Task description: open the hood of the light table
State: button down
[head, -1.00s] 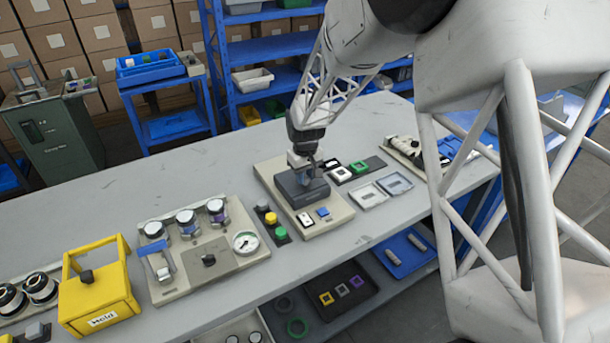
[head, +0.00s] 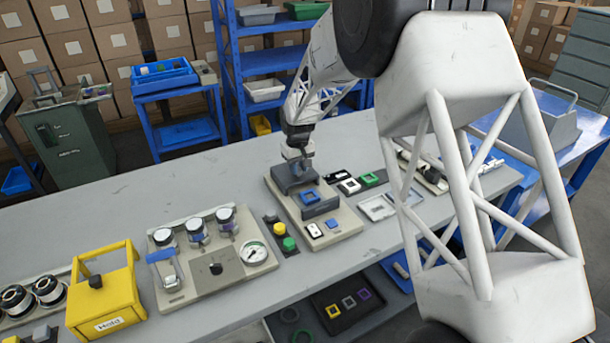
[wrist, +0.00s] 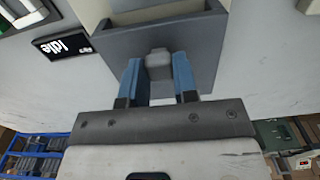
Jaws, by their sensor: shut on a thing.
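The light table (head: 344,222) is a beige base with a dark grey housing (head: 320,208), standing mid-bench in the head view. Its dark grey hood (head: 292,180) is raised at the back of the housing, and a blue square frame (head: 310,196) shows uncovered in front of it. My gripper (head: 298,160) is at the hood. In the wrist view, the blue fingers of my gripper (wrist: 158,82) are shut on the grey knob (wrist: 158,60) of the hood (wrist: 200,50). The hood's hinge is hidden.
Left of the light table stand yellow and green buttons (head: 284,236) and a panel with jars and a gauge (head: 215,268). A yellow box (head: 104,300) is further left. Right of it lie small frames (head: 360,182) and pale trays (head: 380,207). A black Idle display (wrist: 64,44) shows in the wrist view.

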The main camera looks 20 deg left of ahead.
jog(key=shift+w+a, duration=0.65)
jog(key=c, duration=0.9)
grip_release()
jog(key=shift+r, duration=0.1)
notch_tip(320, 180, up, 8)
jog(key=shift+f, duration=0.15)
jog(key=shift+d, duration=0.15)
